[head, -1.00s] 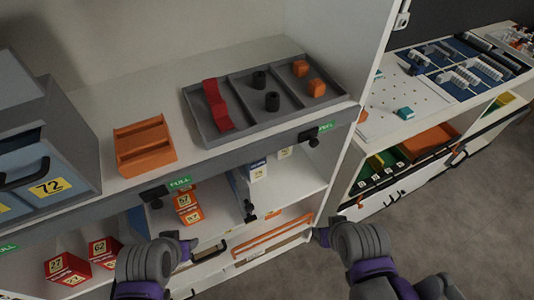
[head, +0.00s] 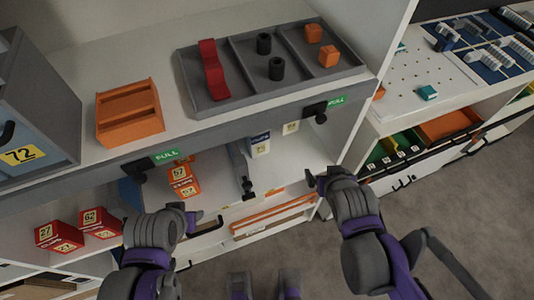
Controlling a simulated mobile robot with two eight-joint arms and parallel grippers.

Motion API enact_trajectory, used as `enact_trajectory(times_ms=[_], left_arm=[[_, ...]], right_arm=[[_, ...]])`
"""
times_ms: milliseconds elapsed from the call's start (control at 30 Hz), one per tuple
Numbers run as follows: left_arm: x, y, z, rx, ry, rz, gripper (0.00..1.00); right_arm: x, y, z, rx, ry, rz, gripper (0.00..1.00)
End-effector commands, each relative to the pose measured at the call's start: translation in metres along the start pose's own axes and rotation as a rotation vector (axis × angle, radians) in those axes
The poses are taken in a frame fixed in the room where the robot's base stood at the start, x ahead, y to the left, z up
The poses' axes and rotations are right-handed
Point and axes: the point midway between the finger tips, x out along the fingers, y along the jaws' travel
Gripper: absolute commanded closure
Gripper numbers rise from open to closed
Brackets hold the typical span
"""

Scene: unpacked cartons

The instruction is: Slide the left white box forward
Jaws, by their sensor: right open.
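Two small white boxes stand on the shelf below the tray, in the right-hand bay. The left white box (head: 261,148) has a blue upper band and a yellow label. The other white box (head: 291,128) is farther right, partly hidden under the shelf edge. My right gripper (head: 318,181) is open and empty at the bay's right front, right of and nearer than the left white box, apart from it. My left gripper (head: 200,218) is low in front of the shelf, left of the boxes; its finger gap is unclear.
A grey divider (head: 240,170) stands left of the white boxes, with orange boxes (head: 184,177) beyond it. Red boxes (head: 58,236) are far left. Above are a grey tray (head: 240,100) and an orange holder (head: 130,115). An upright panel bounds the right.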

Motion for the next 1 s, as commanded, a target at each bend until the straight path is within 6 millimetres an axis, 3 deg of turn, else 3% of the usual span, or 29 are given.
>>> enact_trajectory(times_ms=[33, 100, 200, 333, 533, 1000], left_arm=[[0.030, 0.000, 0.020, 0.000, -0.012, 0.000, 0.50], [0.054, 0.000, 0.034, 0.000, -0.021, 0.000, 0.50], [0.087, 0.000, 0.051, 0.000, -0.033, 0.000, 0.50], [0.123, 0.000, 0.066, 0.000, -0.046, 0.000, 0.50], [0.148, 0.000, 0.075, 0.000, -0.056, 0.000, 0.50], [0.147, 0.000, 0.075, 0.000, -0.055, 0.000, 0.50]], right_arm=[[0.037, -0.009, -0.001, -0.011, 0.096, -0.005, 0.00], [0.069, -0.025, -0.020, -0.025, 0.250, -0.027, 0.00], [0.106, -0.058, -0.039, -0.049, 0.455, -0.098, 0.00], [0.137, -0.103, -0.048, -0.081, 0.659, -0.222, 0.00], [0.150, -0.146, -0.046, -0.112, 0.811, -0.358, 0.00], [0.149, -0.152, -0.051, -0.115, 0.831, -0.378, 0.00]])
